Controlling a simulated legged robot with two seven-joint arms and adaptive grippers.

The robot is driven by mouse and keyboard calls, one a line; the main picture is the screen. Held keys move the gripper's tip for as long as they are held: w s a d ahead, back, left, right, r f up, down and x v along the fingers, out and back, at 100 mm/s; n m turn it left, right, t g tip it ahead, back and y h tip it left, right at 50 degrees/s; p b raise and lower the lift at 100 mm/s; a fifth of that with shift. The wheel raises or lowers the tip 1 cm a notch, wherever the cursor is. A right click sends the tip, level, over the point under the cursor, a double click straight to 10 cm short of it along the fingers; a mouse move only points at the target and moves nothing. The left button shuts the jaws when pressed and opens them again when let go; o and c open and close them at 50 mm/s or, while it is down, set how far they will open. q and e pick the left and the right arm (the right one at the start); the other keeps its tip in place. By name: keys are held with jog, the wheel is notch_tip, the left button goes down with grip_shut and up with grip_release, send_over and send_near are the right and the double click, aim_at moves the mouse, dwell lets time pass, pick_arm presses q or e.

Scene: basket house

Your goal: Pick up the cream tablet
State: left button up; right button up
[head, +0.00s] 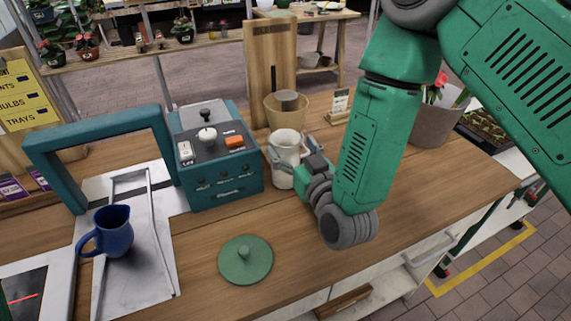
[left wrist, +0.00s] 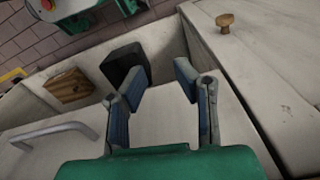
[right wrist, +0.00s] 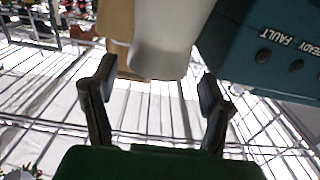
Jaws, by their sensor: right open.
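A small cream-white slab (head: 185,151), which looks like the cream tablet, lies on the sloped top of the teal box (head: 222,180), left of a round white knob and an orange block. My right gripper (head: 297,158) is to the right of that box, at a cream cup (head: 285,148). In the right wrist view, my right gripper (right wrist: 158,80) is open, with the pale cup (right wrist: 163,45) in front of the gap between its fingers; contact cannot be told. My left gripper (left wrist: 156,95) is open and empty over a pale cabinet; it is not clear in the head view.
A blue jug (head: 113,231) stands on the tray at left, by a teal frame (head: 95,135). A green round lid (head: 245,260) lies on the wooden counter. A tan pot (head: 286,112) stands behind the cup. A black block (left wrist: 125,62) and wooden block (left wrist: 68,85) are near my left gripper.

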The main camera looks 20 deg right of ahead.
aim_at(280, 131)
jog(key=w, duration=0.4)
jog(key=shift+a+f+p, duration=0.1)
jog(key=shift+a+p, duration=0.05)
jog(key=shift+p, duration=0.15)
jog(key=c, duration=1.5)
jog(key=shift+o, duration=0.2)
